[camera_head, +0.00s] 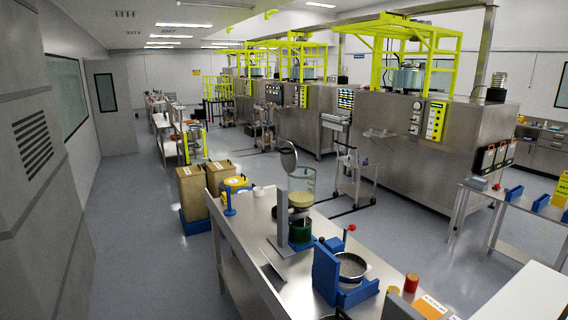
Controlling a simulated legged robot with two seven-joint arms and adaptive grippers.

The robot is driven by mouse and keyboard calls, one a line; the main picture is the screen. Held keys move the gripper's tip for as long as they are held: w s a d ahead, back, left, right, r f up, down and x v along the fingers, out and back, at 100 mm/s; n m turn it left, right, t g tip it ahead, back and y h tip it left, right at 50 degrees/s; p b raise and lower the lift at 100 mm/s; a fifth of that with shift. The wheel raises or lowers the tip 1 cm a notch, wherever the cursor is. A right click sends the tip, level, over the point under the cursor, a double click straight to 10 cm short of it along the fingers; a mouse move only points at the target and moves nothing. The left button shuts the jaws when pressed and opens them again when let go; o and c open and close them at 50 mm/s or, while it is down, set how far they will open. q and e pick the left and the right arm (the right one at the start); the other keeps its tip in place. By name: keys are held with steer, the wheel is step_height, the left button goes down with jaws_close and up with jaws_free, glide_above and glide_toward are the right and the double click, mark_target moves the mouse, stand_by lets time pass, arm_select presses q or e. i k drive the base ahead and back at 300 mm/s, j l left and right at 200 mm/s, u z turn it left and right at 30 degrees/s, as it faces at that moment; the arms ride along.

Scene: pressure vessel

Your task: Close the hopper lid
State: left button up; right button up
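A round, disc-shaped lid (289,156) stands raised and tilted above the steel workbench. It appears to be the hopper lid, swung open beside a clear, cylinder-like hopper body (302,179). Below this is a tan round part (302,199) over a dark green cylinder (300,231). How the lid is hinged is too small to tell. Neither of my grippers shows in the head view.
The steel workbench (238,229) runs toward me. On it are a grey upright plate (281,218), a blue holder (326,271) beside a round metal ring (351,266), and a red-topped jar (411,283). Brown bins (192,192) stand left. The floor at left is clear.

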mark_target(289, 155)
steer(key=i+j+z, duration=0.15)
steer(key=z, duration=0.7)
steer(key=i+j+z, duration=0.2)
steer(key=j+z, duration=0.15)
steer(key=j, duration=0.25)
steer(key=i+j+z, duration=0.15)
steer(key=j+z, duration=0.15)
steer(key=j, duration=0.35)
steer(key=j+z, duration=0.35)
steer(key=j, duration=0.35)
